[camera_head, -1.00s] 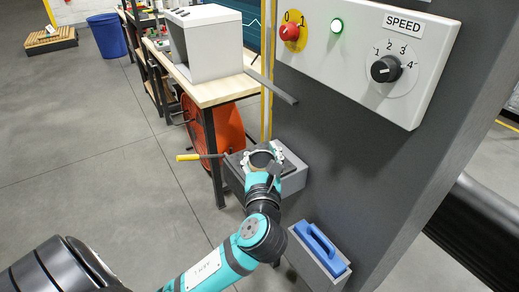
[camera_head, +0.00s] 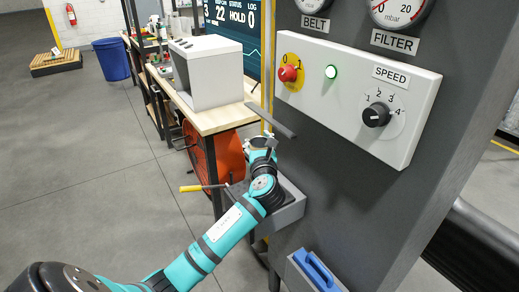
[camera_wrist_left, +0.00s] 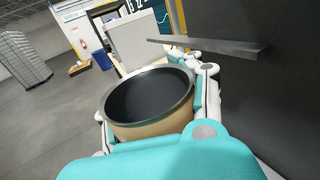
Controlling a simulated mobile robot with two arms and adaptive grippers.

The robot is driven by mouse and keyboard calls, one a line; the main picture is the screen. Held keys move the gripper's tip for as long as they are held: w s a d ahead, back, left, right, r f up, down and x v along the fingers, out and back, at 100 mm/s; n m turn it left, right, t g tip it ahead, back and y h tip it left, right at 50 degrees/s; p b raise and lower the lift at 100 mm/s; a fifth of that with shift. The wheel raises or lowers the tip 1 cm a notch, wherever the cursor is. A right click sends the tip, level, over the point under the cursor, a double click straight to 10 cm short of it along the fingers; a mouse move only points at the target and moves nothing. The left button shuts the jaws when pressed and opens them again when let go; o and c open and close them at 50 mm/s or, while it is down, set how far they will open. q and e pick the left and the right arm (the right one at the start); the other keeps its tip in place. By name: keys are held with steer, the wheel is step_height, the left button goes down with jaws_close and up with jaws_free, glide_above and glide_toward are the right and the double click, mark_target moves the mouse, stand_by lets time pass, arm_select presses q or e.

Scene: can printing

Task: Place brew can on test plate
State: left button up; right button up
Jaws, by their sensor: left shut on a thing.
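The brew can (camera_wrist_left: 152,128) is tan outside and dark inside. In the left wrist view I look into its open top. My left gripper (camera_head: 263,141) is shut around its sides, below the grey bar on the dark machine panel. In the head view the gripper and arm mostly hide the can. A grey box (camera_head: 290,214) with a dark top stands out from the panel below the gripper, and my arm covers part of it. I cannot tell for certain which surface is the test plate. My right gripper is not in view.
The grey bar (camera_head: 270,121) juts out above the gripper; it also shows in the left wrist view (camera_wrist_left: 215,46). A yellow-handled lever (camera_head: 191,188) sticks out left of the box. A wooden bench (camera_head: 222,117) stands behind. A blue-handled block (camera_head: 315,270) is lower right.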

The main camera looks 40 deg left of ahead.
arm_select(q)
step_height(320, 180, down, 4)
steer(key=shift+r, duration=0.2)
steer(key=o, duration=1.1)
steer(key=shift+s, duration=0.1)
steer(key=shift+b+v, duration=0.8)
steer(key=shift+v, duration=5.15)
